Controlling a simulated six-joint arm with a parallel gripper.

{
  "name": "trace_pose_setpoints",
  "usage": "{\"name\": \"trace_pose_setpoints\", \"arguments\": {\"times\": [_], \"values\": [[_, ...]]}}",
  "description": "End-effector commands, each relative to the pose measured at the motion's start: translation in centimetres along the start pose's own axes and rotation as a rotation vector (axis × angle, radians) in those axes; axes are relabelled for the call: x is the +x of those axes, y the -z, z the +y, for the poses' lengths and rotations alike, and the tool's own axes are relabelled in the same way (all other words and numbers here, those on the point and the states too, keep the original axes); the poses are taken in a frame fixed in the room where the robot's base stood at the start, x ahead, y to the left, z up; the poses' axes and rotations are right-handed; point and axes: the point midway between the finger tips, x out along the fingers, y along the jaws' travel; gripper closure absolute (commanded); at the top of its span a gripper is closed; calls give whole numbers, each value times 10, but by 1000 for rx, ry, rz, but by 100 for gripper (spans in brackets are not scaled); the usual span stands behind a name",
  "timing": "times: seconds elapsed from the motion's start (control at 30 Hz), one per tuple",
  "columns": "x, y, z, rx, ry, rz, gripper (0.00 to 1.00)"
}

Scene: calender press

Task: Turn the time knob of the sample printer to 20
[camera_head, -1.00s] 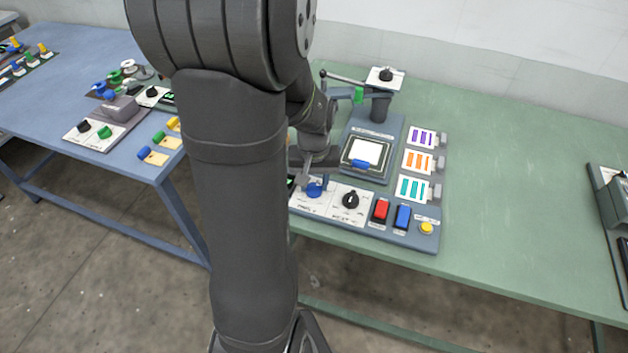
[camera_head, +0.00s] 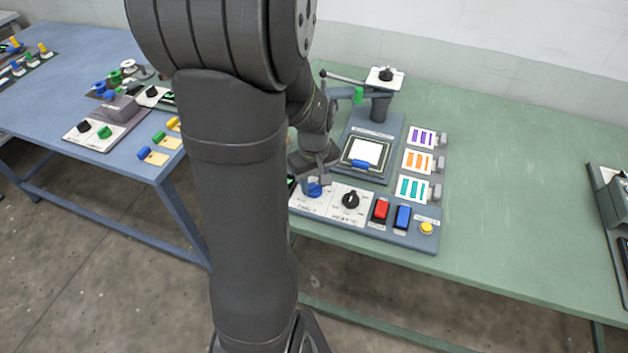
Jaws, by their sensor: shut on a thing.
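The sample printer's grey panel (camera_head: 384,232) stands at the front edge of the green table. A blue knob (camera_head: 313,189) sits on a white dial plate at the panel's left end. A black knob (camera_head: 350,200) sits on the white plate to its right. The dial markings are too small to read, so I cannot tell which label is the time label. My gripper (camera_head: 314,182) points down over the blue knob and is shut on it. My own arm covers the panel's left end and part of the fingers.
Red (camera_head: 381,210) and blue (camera_head: 403,216) switches and a yellow button (camera_head: 427,228) are right of the knobs. The printer plate (camera_head: 366,153) and a lever post (camera_head: 380,105) stand behind. Purple, orange and teal cards lie at right.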

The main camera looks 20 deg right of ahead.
Motion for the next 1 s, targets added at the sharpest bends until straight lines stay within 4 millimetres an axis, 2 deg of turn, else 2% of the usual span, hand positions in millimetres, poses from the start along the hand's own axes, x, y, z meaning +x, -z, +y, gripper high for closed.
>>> {"name": "trace_pose_setpoints", "arguments": {"times": [0.6,1.0], "values": [[0,0,0,-540,-1,0,86],[0,0,0,-711,-1,0,86]]}}
